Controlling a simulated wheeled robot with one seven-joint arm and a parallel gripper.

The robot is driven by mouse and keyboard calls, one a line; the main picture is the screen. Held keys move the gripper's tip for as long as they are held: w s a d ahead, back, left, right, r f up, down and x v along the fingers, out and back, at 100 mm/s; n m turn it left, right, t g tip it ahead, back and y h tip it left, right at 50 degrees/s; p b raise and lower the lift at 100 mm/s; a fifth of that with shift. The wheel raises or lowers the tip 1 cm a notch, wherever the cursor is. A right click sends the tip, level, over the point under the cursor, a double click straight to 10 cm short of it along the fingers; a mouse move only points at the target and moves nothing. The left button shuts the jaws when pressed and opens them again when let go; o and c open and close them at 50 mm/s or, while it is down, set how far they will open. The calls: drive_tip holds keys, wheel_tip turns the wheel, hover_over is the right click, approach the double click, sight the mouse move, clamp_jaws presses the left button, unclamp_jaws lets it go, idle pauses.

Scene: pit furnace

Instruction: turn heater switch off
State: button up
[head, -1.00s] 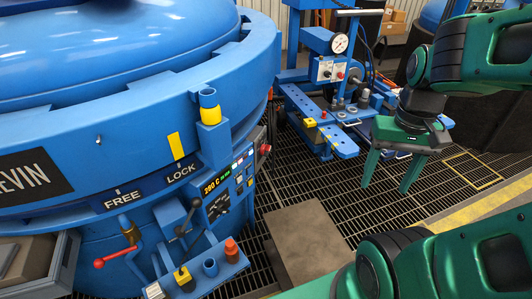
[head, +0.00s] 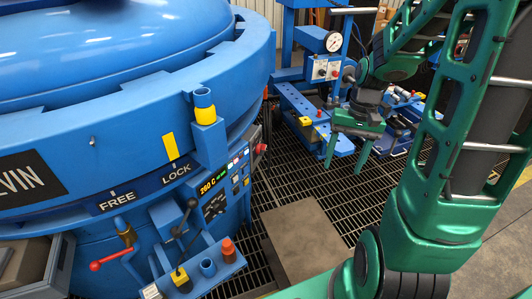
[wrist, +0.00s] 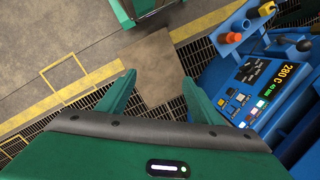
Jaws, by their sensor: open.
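The furnace's control panel (head: 226,180) is on the side of the big blue furnace, right of the LOCK label. It has a lit temperature display (head: 213,184) and small coloured buttons; the wrist view shows the panel (wrist: 258,92) at the right. I cannot tell which small control is the heater switch. My gripper (head: 346,168) is open and empty, fingers pointing down, well to the right of the panel. In the wrist view my gripper (wrist: 158,78) has nothing between its fingers, and the panel lies to their right.
A red-handled crank (head: 110,261) is at the left. A blue stand with a gauge (head: 333,42) is behind my gripper. Open grating floor (head: 300,170) separates gripper and panel.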

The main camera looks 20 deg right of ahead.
drive_tip(key=w+a+f+m+y, duration=0.15)
drive_tip(key=w+f+y, duration=0.25)
drive_tip(key=w+f, duration=0.65)
drive_tip(key=m+t+y, duration=0.7)
drive_tip(key=m+t, duration=0.4)
drive_tip(key=t, duration=0.2)
approach(261, 150)
drive_tip(key=x, duration=0.7)
drive_tip(key=shift+w, duration=0.3)
drive_tip(key=shift+n, duration=0.25)
drive_tip(key=shift+c, duration=0.6)
drive_tip(key=c, duration=0.9)
